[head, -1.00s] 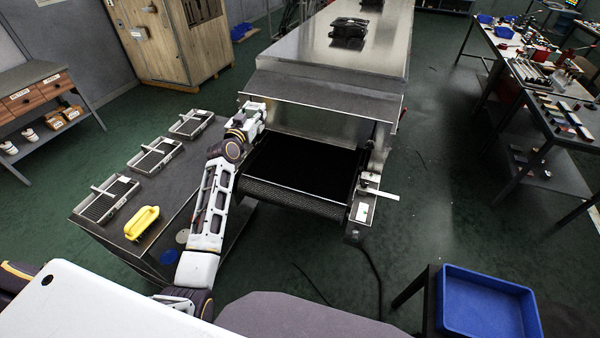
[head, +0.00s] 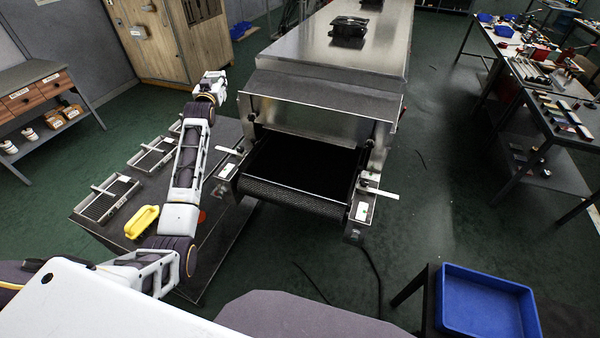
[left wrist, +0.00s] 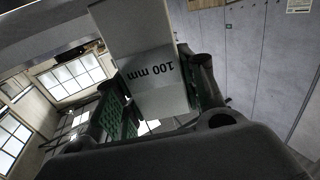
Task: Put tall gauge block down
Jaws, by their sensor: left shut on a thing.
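The tall gauge block (left wrist: 150,75) is a pale grey block marked "100 mm". In the left wrist view it sits between the dark fingers of my left gripper (left wrist: 148,72), which is shut on it. In the head view my left gripper (head: 212,84) is at the far end of the raised left arm, left of the dryer and beyond the tray table. I cannot make out the block clearly in the head view. My right gripper is not in view.
The tunnel dryer (head: 318,92) has a dark belt (head: 300,172) at its mouth. A low dark table (head: 222,238) carries slotted trays (head: 108,200) and a yellow handle-shaped piece (head: 141,221); my arm covers part of it. A blue bin (head: 487,312) stands front right.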

